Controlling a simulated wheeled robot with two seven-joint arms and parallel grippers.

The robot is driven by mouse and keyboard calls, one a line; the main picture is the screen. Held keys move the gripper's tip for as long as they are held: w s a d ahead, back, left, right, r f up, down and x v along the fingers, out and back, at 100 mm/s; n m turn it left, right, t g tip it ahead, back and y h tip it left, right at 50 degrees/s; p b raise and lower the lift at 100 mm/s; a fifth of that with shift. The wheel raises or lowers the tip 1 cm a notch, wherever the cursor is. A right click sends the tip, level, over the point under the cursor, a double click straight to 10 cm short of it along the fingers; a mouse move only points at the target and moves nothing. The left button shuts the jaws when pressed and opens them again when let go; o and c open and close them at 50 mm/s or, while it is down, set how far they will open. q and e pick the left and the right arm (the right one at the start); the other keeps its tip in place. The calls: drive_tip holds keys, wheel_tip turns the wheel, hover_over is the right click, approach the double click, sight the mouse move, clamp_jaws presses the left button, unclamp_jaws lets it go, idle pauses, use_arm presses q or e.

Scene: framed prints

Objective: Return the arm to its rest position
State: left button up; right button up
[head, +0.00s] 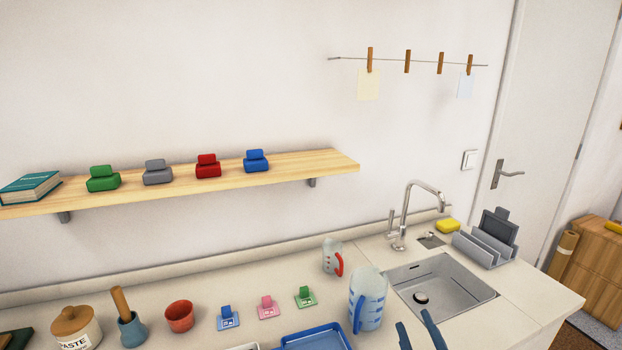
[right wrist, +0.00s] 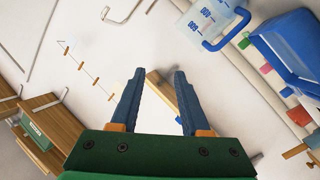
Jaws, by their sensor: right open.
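My right gripper (head: 418,330) shows at the bottom edge of the head view, to the right of the large measuring jug (head: 367,298) and in front of the sink (head: 440,288). Only its two blue fingers are visible there; they stand apart with nothing seen between them. In the right wrist view the same gripper (right wrist: 158,78) is open and empty, its fingers spread. The jug also shows in that view (right wrist: 205,22), apart from the fingers. My left gripper is in neither view.
A wooden shelf (head: 225,178) holds colored stamps and a book (head: 30,187). A line with pegs (head: 407,61) carries two sheets. The counter holds a blue tray (head: 316,338), a small jug (head: 332,257), a red cup (head: 180,316) and a dish rack (head: 485,246).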

drive_tip(key=s+d+f+m+g, duration=0.1)
drive_tip(key=s+f+m+g, duration=0.15)
drive_tip(key=f, duration=0.35)
drive_tip(key=s+d+f+m+g, duration=0.1)
drive_tip(key=s+f+g, duration=0.3)
drive_tip(key=f, duration=0.2)
drive_tip(key=s+a+f+m+g, duration=0.25)
drive_tip(key=s+f+g, duration=0.65)
drive_tip(key=s, duration=0.6)
wheel_tip(320, 180, down, 18)
drive_tip(key=s+f+n, duration=0.1)
drive_tip(key=s, duration=0.1)
drive_tip(key=s+d+f+g, duration=0.1)
drive_tip(key=s+f, duration=0.7)
drive_tip(key=s, duration=0.3)
drive_tip(key=shift+s+d+f, duration=0.15)
drive_tip(key=shift+s+d, duration=0.1)
drive_tip(key=shift+d, duration=0.15)
